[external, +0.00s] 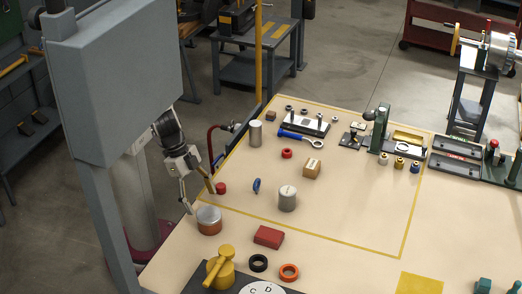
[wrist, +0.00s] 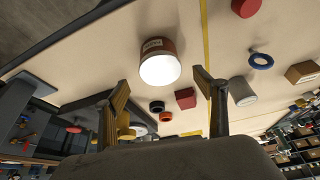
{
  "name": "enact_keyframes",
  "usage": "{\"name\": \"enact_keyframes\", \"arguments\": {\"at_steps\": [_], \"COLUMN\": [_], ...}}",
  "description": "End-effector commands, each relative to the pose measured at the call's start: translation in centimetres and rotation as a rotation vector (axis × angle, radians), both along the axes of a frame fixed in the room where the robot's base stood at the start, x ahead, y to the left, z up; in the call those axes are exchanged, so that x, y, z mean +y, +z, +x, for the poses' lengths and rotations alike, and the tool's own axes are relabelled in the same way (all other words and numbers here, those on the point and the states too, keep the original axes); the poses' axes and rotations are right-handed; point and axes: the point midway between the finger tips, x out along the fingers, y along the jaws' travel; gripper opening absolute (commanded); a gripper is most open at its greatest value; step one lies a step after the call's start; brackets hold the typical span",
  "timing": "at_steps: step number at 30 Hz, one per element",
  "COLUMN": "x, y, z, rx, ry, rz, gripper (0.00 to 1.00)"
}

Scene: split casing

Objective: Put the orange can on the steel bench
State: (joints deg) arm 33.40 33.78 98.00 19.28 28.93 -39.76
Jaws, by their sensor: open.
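The orange can (external: 209,227) stands upright with a pale metal lid near the left edge of the beige tabletop. It also shows in the wrist view (wrist: 158,48), beyond the fingertips and between them, with its bright lid facing the camera. My gripper (external: 200,199) is open and empty just above the can, its fingers apart; both fingers show in the wrist view (wrist: 160,80). I see no contact with the can. A dark grey metal bench (external: 257,72) stands on the floor behind the table; I cannot tell for sure that it is the steel bench.
A red cylinder (external: 221,188) stands close behind the can. A grey cylinder (external: 288,200), a red block (external: 268,237) and a yellow knobbed part (external: 220,270) are nearby. A grey cabinet on a post (external: 115,85) stands at left. A yellow pole (external: 258,55) rises before the metal bench.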

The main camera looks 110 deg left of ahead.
Motion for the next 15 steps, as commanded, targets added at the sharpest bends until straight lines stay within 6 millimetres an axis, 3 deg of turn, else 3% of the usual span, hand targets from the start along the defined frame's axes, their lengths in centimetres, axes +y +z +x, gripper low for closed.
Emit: {"name": "enact_keyframes", "arguments": {"at_steps": [6, 15], "x": [0.1, 0.2], "y": [2.3, 3.7], "z": [-0.9, -1.6], "rx": [-0.001, 0.000], "ry": [-0.001, 0.000], "rz": [-0.001, 0.000], "gripper": [0.71, 0.71]}}
